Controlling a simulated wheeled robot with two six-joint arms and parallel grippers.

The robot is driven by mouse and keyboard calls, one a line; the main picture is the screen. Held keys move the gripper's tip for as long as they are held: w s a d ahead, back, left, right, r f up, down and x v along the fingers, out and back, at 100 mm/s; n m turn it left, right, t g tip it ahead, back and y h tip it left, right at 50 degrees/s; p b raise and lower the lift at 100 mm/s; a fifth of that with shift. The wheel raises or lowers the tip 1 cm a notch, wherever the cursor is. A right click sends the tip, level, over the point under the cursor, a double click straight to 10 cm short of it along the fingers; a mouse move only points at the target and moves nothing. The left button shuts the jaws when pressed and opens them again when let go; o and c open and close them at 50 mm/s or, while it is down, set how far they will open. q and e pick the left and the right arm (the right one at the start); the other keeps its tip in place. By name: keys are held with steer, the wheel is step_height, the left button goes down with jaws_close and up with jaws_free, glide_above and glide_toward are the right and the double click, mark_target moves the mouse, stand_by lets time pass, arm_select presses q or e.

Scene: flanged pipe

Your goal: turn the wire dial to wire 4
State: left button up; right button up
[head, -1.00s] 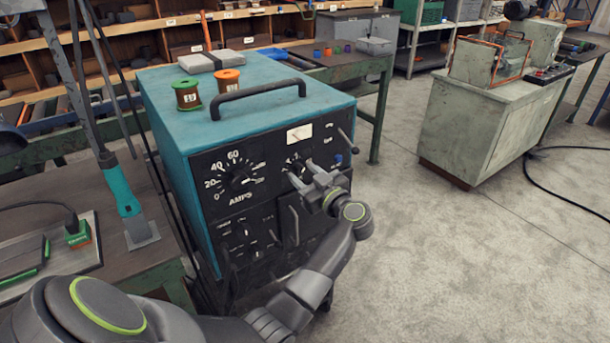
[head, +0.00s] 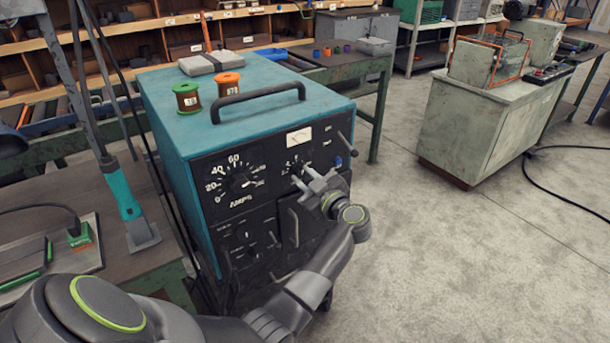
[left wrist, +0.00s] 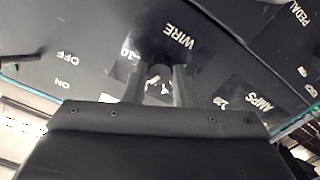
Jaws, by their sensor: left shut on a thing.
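The blue welding machine (head: 165,105) stands at the centre of the head view, with a black front panel. My left gripper (head: 302,182) is at the upper right part of that panel, at the wire dial (head: 294,168), which it largely covers. In the left wrist view the two fingers of my left gripper (left wrist: 159,88) point at the panel just under the word WIRE and are shut on the small knob (left wrist: 154,77) of the dial. The number that the knob points to cannot be read. My right gripper is not in view.
The AMPS dial (head: 240,182) is left of my gripper. Two wire spools, green (head: 187,96) and orange (head: 229,84), and a carry handle (head: 258,94) are on top of the machine. A bench (head: 130,262) stands at left. Open floor lies to the right.

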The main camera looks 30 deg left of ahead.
arm_select(q)
steer(key=n, duration=0.5)
steer(key=shift+f+n, duration=0.1)
steer(key=shift+n, duration=0.2)
steer(key=n, duration=0.2)
steer(key=shift+n+b, duration=0.3)
steer(key=shift+b, duration=0.05)
steer(key=shift+n+b, duration=0.55)
steer(key=shift+n, duration=1.05)
steer(key=o, duration=1)
